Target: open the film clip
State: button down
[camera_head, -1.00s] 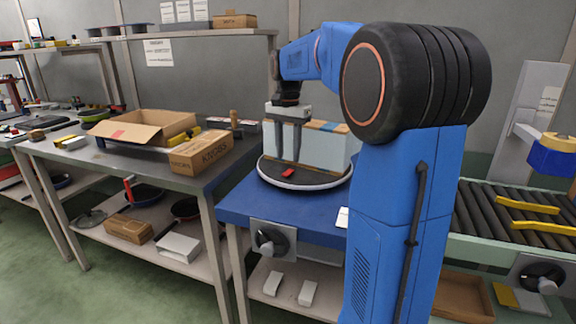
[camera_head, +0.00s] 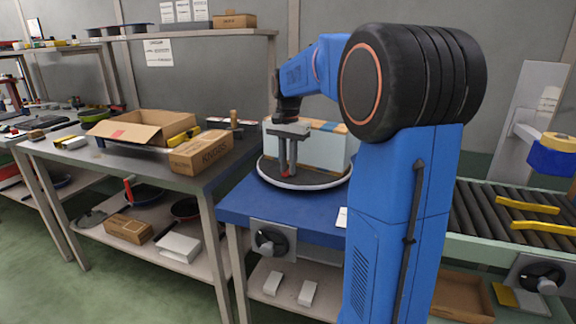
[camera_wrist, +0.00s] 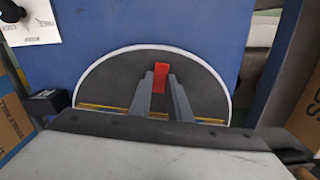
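The film clip is a small red piece. In the wrist view the clip (camera_wrist: 160,76) sits between the tips of my two fingers and fills the gap between them. In the head view the clip (camera_head: 285,175) shows at the fingertips, partly covered. My gripper (camera_head: 287,170) points down at the front of the round black turntable (camera_head: 310,185), in front of a large white box (camera_head: 325,150). In the wrist view my gripper (camera_wrist: 161,80) has its fingers close together, seemingly touching both sides of the clip.
The turntable stands on a blue table (camera_head: 235,205). A steel bench (camera_head: 90,160) on the left holds an open cardboard box (camera_head: 130,130) and a closed carton (camera_head: 200,152). A roller conveyor (camera_head: 480,215) with yellow bars is on the right.

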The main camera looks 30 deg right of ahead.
jog(key=shift+s+a+t+h, duration=0.15)
jog(key=shift+a+t+h, duration=0.15)
jog(key=shift+h, duration=0.3)
jog(key=shift+s+t+h, duration=0.1)
jog(key=shift+t+h, duration=0.4)
jog(key=shift+h, duration=0.3)
jog(key=c, duration=1.6)
grip_release()
jog(key=shift+c, duration=0.2)
jog(key=v, duration=1.7)
jog(key=shift+r, duration=0.2)
jog(key=shift+a, duration=0.1)
